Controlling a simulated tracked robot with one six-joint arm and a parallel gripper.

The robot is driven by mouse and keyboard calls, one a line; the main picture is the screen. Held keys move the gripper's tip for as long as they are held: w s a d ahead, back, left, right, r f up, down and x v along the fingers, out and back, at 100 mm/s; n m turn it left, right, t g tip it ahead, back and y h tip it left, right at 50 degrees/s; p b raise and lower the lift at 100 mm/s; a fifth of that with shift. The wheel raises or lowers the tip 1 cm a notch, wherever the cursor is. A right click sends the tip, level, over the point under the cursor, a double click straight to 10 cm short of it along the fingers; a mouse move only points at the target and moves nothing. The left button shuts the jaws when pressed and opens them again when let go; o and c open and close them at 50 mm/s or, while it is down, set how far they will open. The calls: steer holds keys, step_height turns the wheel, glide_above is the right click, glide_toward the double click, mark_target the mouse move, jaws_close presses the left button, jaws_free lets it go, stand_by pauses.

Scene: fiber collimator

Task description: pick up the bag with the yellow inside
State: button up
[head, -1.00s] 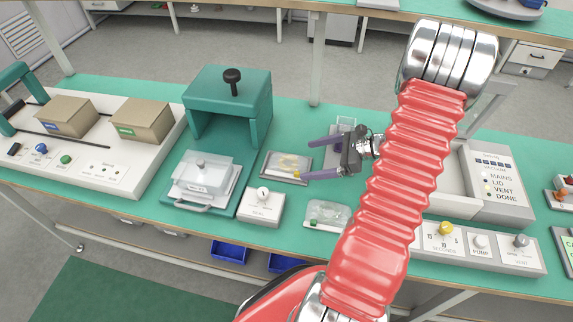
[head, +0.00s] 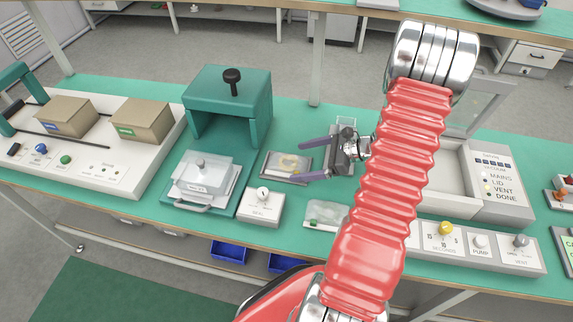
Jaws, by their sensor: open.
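The bag with the yellow inside (head: 283,166) lies flat on the green bench top, on what looks like a grey tray, between the teal press and my gripper. A yellow loop shows through its clear film. My gripper (head: 308,160) is open and empty, its two purple fingers pointing left toward the bag. The far finger's tip is by the bag's upper right edge. The near finger's tip is by its lower right corner. I cannot tell the height of the fingers above the bag.
A second clear bag with something green (head: 325,214) lies nearer the front edge. The teal press (head: 228,100) and a white box with a knob (head: 262,204) stand to the left. A vacuum chamber with its lid raised (head: 490,180) is at the right, partly behind my arm.

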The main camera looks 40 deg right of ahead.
mark_target(291, 163)
steer(key=shift+x, duration=2)
steer(key=shift+d, duration=0.1)
steer(key=shift+c, duration=0.4)
steer(key=c, duration=1.1)
